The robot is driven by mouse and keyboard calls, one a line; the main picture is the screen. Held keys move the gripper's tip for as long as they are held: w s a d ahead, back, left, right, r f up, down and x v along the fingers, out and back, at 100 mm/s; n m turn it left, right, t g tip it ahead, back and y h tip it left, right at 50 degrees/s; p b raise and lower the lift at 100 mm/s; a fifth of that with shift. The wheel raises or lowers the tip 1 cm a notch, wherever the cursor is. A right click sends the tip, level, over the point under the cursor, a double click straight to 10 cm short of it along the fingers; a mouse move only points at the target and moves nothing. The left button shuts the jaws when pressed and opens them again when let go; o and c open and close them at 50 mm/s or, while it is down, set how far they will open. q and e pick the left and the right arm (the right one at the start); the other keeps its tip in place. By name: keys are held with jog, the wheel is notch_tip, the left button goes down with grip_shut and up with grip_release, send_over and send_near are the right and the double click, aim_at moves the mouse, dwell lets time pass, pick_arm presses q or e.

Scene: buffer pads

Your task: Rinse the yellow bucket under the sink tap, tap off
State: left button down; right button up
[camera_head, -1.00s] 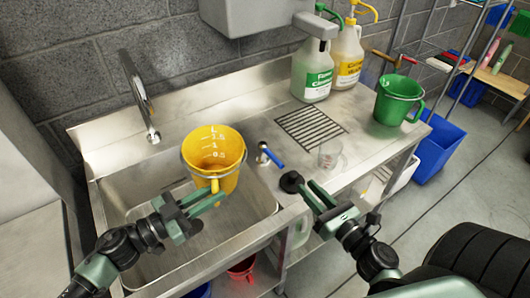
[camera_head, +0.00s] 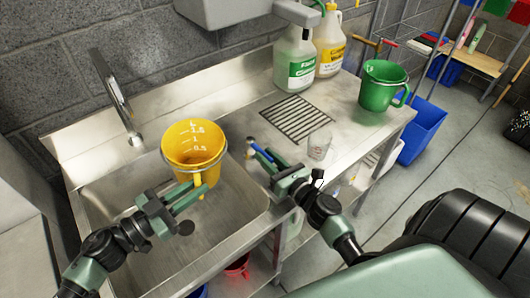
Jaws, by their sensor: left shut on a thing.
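The yellow bucket (camera_head: 192,144) is upright over the sink basin (camera_head: 237,200), to the right of the tap (camera_head: 117,97). Its inside shows white measure marks. My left gripper (camera_head: 197,192) is shut on the bucket at its front, near the handle. No water stream shows below the tap spout. The blue tap lever (camera_head: 261,152) is on the counter right of the basin. My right gripper (camera_head: 268,163) has its fingers right at the lever; whether they touch it or how far they are apart is not clear.
A clear cup (camera_head: 319,144) stands just right of my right gripper, near the drain grate (camera_head: 303,117). A green jug (camera_head: 382,87) stands at the counter's right end. A blue bin (camera_head: 424,130) is on the floor.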

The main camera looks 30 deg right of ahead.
jog(key=shift+w, duration=0.5)
grip_shut()
dwell(1.2)
